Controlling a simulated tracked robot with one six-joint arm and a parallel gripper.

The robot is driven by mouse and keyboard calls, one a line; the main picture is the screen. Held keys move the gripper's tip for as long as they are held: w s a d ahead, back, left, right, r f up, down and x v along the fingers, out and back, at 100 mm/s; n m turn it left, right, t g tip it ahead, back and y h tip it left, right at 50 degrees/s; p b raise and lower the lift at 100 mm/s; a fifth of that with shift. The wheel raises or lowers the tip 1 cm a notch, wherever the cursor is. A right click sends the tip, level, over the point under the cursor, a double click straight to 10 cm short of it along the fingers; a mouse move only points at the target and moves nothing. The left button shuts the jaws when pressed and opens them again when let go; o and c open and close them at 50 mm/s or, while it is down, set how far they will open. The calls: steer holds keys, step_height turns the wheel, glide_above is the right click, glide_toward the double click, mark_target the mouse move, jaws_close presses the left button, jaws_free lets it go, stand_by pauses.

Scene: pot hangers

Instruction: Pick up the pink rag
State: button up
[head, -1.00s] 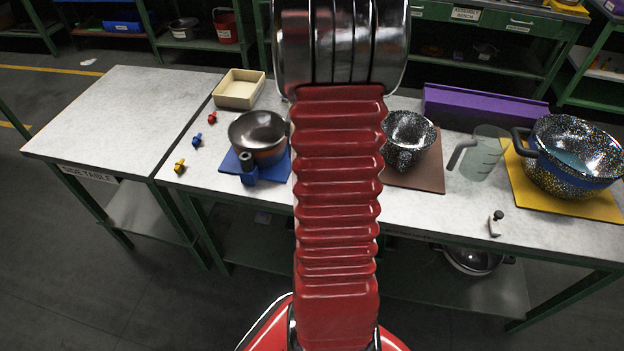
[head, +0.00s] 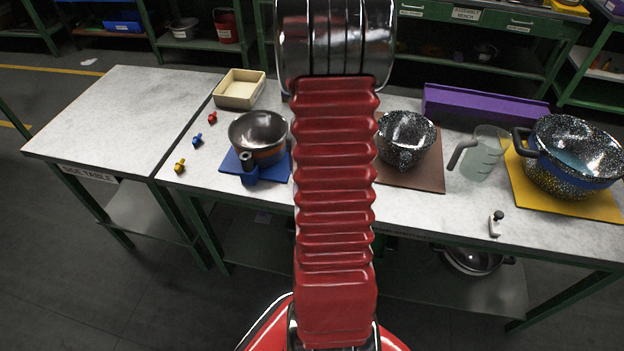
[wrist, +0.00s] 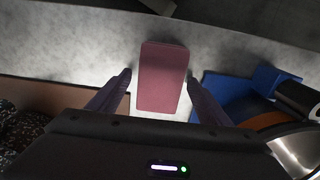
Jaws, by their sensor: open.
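The pink rag (wrist: 163,66) is a flat, folded rectangle on the pale worktop in the wrist view. My gripper (wrist: 157,78) is open, with one dark finger on each side of the rag and a gap on both sides. The height of the fingertips over the worktop is hard to tell. In the head view the rag and my gripper are hidden behind my red arm.
In the wrist view a blue mat (wrist: 222,92) with a pot lies close on the right, and a brown mat (wrist: 55,96) with a speckled bowl (wrist: 18,125) on the left. The head view also shows a measuring jug (head: 482,155) and a cream tray (head: 240,90).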

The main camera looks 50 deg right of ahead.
steer(key=shift+c, duration=0.5)
steer(key=c, duration=1)
steer(key=shift+c, duration=0.2)
step_height(320, 180, up, 10)
steer(key=shift+r, duration=0.1)
